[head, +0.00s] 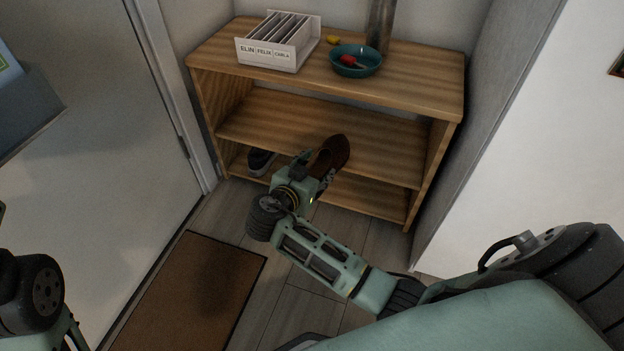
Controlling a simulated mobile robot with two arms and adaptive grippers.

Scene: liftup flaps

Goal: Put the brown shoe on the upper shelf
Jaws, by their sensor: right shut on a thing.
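The brown shoe (333,153) is at the front of the wooden shelf unit, in front of the upper shelf (385,142) below the unit's top board. My right gripper (314,172) is shut on the brown shoe, and the hand and wrist hide part of it. I cannot tell whether the shoe touches the shelf board. At the left edge, part of my left arm shows, but its gripper fingers are not in view.
A dark shoe (261,161) stands on the lower shelf at left. On the top board are a white letter sorter (268,55), a teal bowl (355,68) and a tall grey vase (381,25). A brown doormat (205,285) lies on the floor.

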